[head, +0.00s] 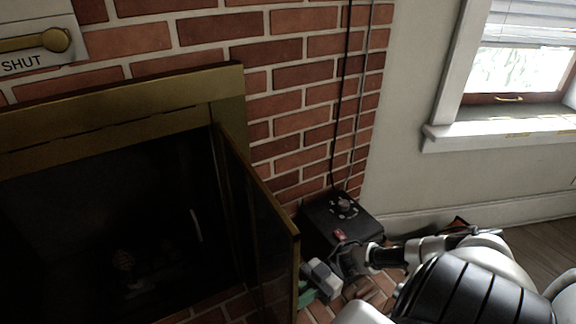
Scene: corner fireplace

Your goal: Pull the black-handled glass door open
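A dark glass door (260,215) with a brass edge stands swung out from the right side of the brass fireplace frame (120,110). Its black handle cannot be made out. The firebox opening (90,220) to its left is very dark, and a thin pale vertical streak shows inside it. My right arm comes in from the lower right. Its gripper (328,278) is low, just right of the door's outer edge, and appears apart from it. Its fingers are too small and cluttered to tell open from shut. My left gripper is not in view.
A black box (345,222) with knobs stands against the brick wall (300,100), behind my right gripper. Green and dark items clutter the brick hearth around it. A brass lever (35,41) on a plate marked SHUT is at upper left. A window (520,70) is at upper right.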

